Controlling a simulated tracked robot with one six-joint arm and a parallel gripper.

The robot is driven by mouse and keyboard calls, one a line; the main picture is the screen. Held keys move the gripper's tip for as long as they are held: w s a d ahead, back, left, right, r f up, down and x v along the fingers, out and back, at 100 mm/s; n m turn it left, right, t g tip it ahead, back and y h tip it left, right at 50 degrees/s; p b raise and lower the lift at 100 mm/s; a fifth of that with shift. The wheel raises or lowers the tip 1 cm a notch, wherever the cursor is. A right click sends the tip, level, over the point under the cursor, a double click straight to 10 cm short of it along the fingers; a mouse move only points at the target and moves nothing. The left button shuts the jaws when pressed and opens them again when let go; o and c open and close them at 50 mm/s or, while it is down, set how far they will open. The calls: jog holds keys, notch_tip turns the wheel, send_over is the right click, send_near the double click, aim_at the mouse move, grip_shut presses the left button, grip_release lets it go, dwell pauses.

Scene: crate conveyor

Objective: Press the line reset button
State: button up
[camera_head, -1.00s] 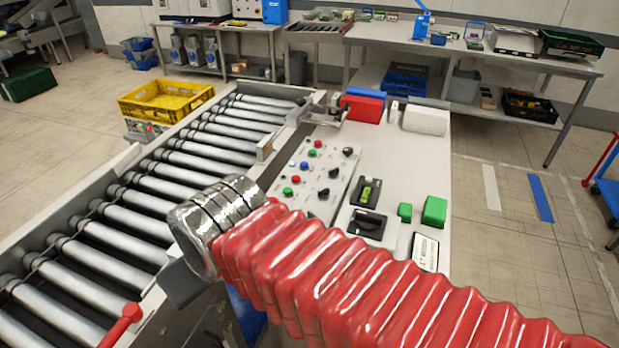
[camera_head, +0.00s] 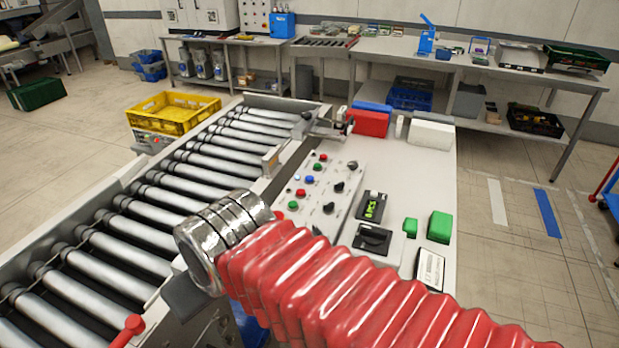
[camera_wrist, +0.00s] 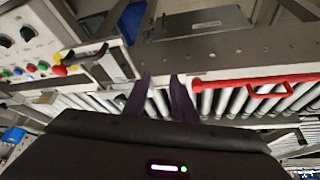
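The sloped white control panel (camera_head: 345,185) beside the conveyor carries several small red, green, blue and white buttons (camera_head: 309,180) and black knobs. Its labels are too small to read, so I cannot tell which one is the line reset button. In the wrist view the panel (camera_wrist: 12,45) is at the upper left, with coloured buttons (camera_wrist: 30,69) along it and a larger red and yellow one. My gripper (camera_wrist: 161,78) has two dark fingers standing apart with nothing between them, to the right of the panel. In the head view my red-sleeved arm hides most of my gripper.
The roller conveyor (camera_head: 165,198) runs along the left. A red handle (camera_wrist: 250,83) lies right of my fingers in the wrist view. Green blocks (camera_head: 440,225), a black rotary switch (camera_head: 373,238) and a red box (camera_head: 367,122) stand on the white bench. A yellow crate (camera_head: 172,112) is behind.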

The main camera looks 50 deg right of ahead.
grip_shut()
dwell(1.2)
